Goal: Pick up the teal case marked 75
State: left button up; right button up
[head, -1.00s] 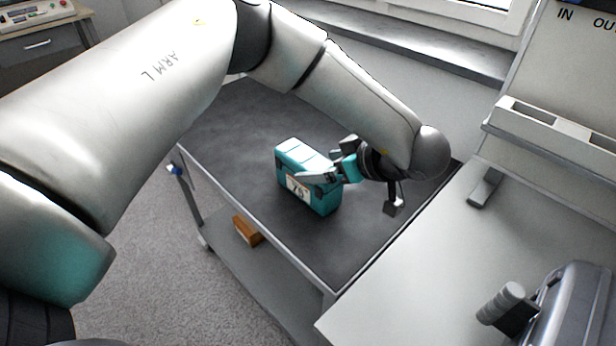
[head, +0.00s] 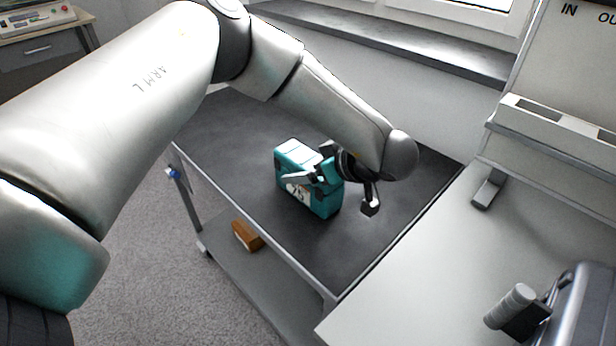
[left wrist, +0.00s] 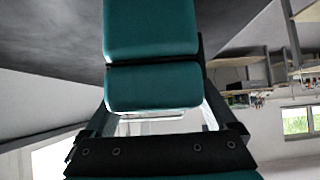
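The teal case (head: 318,199) stands upright on the dark top of the cart (head: 245,115). In the left wrist view the teal case (left wrist: 152,35) fills the space between the two fingers (left wrist: 155,115). The fingers look open around it; I cannot tell whether they touch it. My right gripper is not in view.
A brown block (head: 246,235) lies on the cart's lower shelf. A light bench (head: 425,270) adjoins the cart on the right, with a grey device (head: 580,305) at its front. A wall and window sill (head: 400,45) run behind. The cart top around the case is clear.

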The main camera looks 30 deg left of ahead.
pick_arm(q)
grip_shut()
dwell(0.5)
jog(key=shift+r, duration=0.15)
